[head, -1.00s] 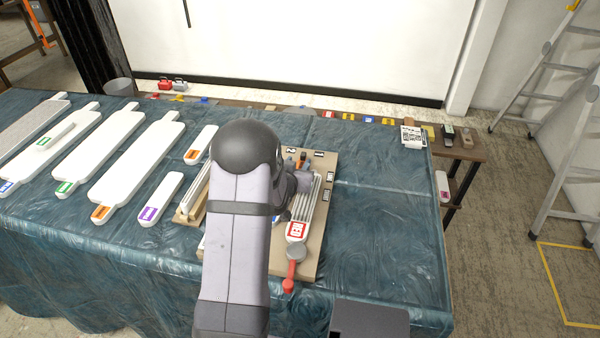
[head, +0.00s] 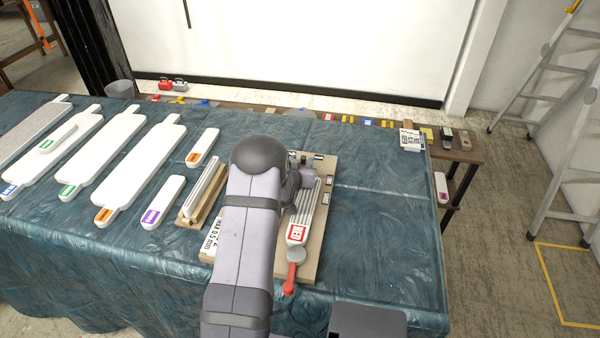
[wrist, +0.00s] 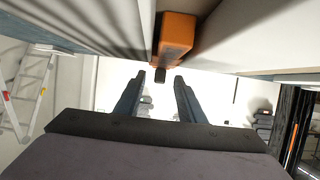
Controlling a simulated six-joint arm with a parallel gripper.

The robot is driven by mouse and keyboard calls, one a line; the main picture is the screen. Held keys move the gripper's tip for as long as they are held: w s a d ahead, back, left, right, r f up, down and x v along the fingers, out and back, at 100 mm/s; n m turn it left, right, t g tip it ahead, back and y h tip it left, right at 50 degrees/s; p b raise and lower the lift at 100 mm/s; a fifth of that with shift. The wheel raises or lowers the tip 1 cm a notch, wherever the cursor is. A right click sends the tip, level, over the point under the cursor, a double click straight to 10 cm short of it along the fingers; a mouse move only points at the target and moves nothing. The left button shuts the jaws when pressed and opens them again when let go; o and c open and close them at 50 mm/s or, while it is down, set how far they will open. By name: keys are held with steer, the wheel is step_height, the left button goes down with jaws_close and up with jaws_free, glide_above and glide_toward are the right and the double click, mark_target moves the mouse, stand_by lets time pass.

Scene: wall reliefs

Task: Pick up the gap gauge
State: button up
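An orange block (wrist: 175,38) with a small dark end shows at the top middle of the wrist view; it may be the gap gauge, but I cannot tell for sure. My gripper (wrist: 158,82) is open, with its two dark fingers apart. The dark end of the block appears between or just beyond the fingertips, and I see no grip on it. In the head view my arm hides the fingers, above a tan board (head: 312,255). The board carries a ribbed white piece (head: 305,208) with a red label and a red-handled clamp (head: 291,275).
A wooden holder with upright white strips (head: 203,190) stands left of the board. Several white labelled panels (head: 135,170) lie farther left on the blue-green cloth (head: 385,235). The cloth right of the board is largely clear. A low shelf with small items runs behind.

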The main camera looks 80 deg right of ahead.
steer(key=shift+d+f, duration=0.15)
steer(key=shift+d, duration=0.15)
jaws_close()
step_height(320, 180, up, 10)
steer(key=b, duration=0.2)
stand_by(0.6)
